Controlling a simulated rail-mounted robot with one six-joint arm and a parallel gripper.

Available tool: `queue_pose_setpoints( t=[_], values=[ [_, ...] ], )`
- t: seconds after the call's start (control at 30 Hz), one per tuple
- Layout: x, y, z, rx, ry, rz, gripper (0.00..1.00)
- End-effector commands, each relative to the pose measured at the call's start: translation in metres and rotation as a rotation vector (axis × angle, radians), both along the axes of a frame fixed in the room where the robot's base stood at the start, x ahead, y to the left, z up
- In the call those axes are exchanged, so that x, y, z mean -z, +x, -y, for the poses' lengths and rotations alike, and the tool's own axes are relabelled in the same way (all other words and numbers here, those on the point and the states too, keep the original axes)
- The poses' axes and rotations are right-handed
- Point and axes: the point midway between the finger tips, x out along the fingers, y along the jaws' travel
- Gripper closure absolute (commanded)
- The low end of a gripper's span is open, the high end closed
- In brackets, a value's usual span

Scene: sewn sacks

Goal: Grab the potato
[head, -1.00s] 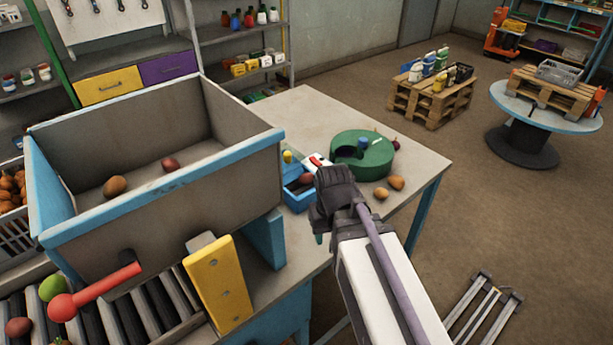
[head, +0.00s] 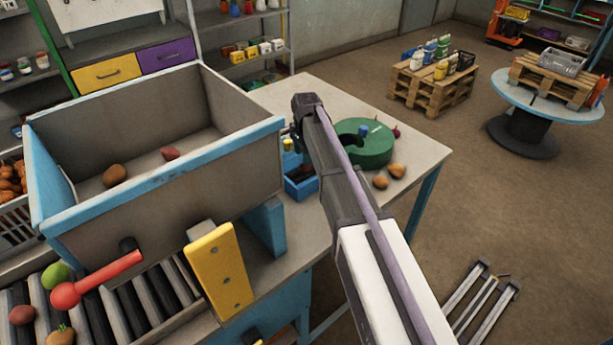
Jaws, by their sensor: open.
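A brown, potato-like oval (head: 115,175) lies on the floor of the large grey bin with blue edges (head: 165,195). A smaller reddish round item (head: 170,154) lies farther right in the same bin. Two orange-brown rounded items, a lower one (head: 380,182) and an upper one (head: 397,171), sit on the table; I cannot tell for sure which item is the potato. My gripper (head: 296,132) is over the table, just right of the bin's right wall, apart from all of these. It is open; its fingers are mostly hidden behind my wrist.
A green round container (head: 372,152) and a blue box (head: 301,187) stand on the grey table (head: 425,160). A red-handled lever (head: 100,280) and a yellow plate (head: 220,275) are at the bin's front. Rollers below carry a green fruit (head: 55,275) and other produce.

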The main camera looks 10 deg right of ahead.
Motion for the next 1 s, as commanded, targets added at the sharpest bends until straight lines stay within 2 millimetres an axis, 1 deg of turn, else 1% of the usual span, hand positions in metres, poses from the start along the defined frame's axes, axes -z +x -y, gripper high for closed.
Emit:
queue_pose_setpoints(
  t=[0.03,0.1,0.17,0.27,0.4,0.43,0.5,0.67,0.77,1.0],
  values=[
    [0.007,0.000,0.000,0.000,0.000,0.000,0.55],
    [0.004,0.000,0.000,-0.001,0.000,0.000,0.55],
    [0.008,0.000,0.000,-0.001,0.000,0.000,0.55],
    [0.026,0.001,0.000,-0.001,0.000,0.000,0.55],
    [0.054,0.003,-0.001,-0.001,0.000,0.000,0.55],
    [0.057,0.003,-0.001,-0.001,0.000,0.000,0.55],
    [0.059,0.004,-0.001,-0.001,0.000,0.000,0.55],
    [0.054,0.004,-0.001,-0.001,0.000,0.000,0.55],
    [0.054,0.004,-0.001,-0.001,0.000,0.000,0.63],
    [0.054,0.004,-0.001,-0.001,0.000,0.000,0.85]
  ],
)
